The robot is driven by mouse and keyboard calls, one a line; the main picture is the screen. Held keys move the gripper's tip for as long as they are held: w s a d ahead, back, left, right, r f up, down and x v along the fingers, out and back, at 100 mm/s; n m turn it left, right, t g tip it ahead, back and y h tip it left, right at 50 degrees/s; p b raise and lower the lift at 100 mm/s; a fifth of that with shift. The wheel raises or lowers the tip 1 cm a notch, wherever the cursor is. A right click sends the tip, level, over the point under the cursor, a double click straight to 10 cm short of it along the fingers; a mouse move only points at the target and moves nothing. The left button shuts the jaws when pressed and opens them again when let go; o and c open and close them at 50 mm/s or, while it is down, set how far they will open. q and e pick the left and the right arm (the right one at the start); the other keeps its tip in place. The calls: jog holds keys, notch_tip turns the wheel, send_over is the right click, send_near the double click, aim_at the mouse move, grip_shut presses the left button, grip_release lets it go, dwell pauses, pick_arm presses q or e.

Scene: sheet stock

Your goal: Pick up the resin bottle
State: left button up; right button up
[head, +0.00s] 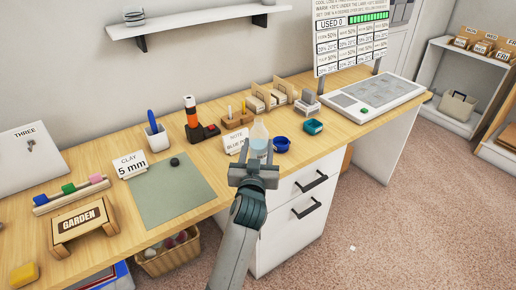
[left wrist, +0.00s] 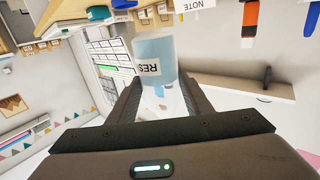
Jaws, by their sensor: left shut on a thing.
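The resin bottle (head: 259,131) is pale and translucent with light blue contents, at the front edge of the wooden workbench. My left gripper (head: 257,158) is in front of it in the head view, its two fingers around the bottle. In the left wrist view the bottle (left wrist: 156,60) shows a white label reading "RES", and the gripper (left wrist: 157,95) is shut on its narrower end, one finger on each side. The head view does not clearly show whether the bottle touches the bench. My right gripper is not in view.
A note card (head: 236,138) stands just left of the bottle. A green mat (head: 170,193) lies to the left. White drawers (head: 300,205) are below the bench edge.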

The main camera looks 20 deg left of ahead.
pick_arm(q)
jog(key=shift+s, duration=0.15)
dwell(0.8)
jog(key=shift+s+a+f, duration=0.1)
jog(key=shift+s+f, duration=0.1)
jog(key=shift+s, duration=0.1)
jog(key=s+f+m+h, duration=0.1)
jog(key=s+m+h, duration=0.1)
jog(key=s, duration=2.2)
jog(key=shift+s+a+h, duration=0.2)
jog(key=shift+a+h, duration=0.1)
jog(key=shift+h, duration=0.4)
